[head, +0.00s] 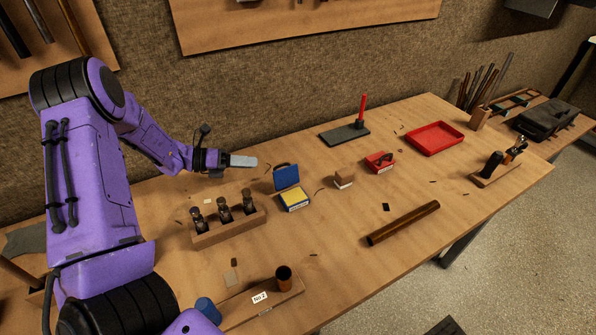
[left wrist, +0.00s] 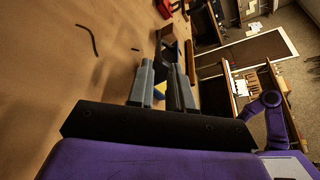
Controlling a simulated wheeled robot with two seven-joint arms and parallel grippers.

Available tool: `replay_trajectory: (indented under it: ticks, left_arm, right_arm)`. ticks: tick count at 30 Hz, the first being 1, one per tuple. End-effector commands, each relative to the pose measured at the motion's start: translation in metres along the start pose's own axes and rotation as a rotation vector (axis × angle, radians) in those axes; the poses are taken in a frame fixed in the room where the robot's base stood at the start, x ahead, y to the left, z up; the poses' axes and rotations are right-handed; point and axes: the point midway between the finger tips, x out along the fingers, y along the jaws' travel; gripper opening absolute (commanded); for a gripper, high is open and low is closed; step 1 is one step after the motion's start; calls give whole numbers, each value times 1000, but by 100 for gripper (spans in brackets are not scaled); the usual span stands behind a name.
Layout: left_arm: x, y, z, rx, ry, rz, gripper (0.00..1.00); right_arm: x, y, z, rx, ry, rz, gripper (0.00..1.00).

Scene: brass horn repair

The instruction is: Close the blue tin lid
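The blue tin stands in the middle of the bench with its blue lid (head: 287,176) raised and tilted back at the far side. The tin's lower part (head: 295,199) is open and shows yellow contents. My left gripper (head: 243,161) is left of and behind the lid, pointing right, apart from it and empty. In the left wrist view its two grey fingers (left wrist: 161,75) have a gap between them. A bit of yellow shows through that gap, with blue beyond, partly hidden by the fingers. My right gripper is not in view.
A wooden rack with several dark fittings (head: 228,233) stands left of the tin. A small wooden block (head: 344,180) and a red tin (head: 380,161) are to its right. A brass tube (head: 404,223) lies nearer the front edge. Bare bench lies in front of the tin.

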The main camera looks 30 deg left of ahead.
Motion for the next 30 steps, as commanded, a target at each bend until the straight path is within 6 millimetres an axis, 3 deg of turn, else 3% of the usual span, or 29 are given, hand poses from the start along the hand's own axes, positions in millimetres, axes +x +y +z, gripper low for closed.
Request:
replay_trajectory:
  ticks: [4, 12, 16, 26, 28, 30]
  left_arm:
    - [11, 1, -4, 2, 6, 2, 20]
    - [71, 2, -3, 2, 5, 5, 20]
    - [90, 2, -3, 2, 5, 4, 20]
    - [100, 2, -3, 2, 4, 3, 20]
    - [100, 2, -3, 2, 4, 3, 4]
    - [100, 2, -3, 2, 5, 3, 0]
  right_arm:
    - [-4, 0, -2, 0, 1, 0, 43]
    - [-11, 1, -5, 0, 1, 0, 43]
    - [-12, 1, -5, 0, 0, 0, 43]
    - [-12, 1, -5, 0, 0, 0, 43]
    - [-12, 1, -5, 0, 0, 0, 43]
    - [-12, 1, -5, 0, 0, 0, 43]
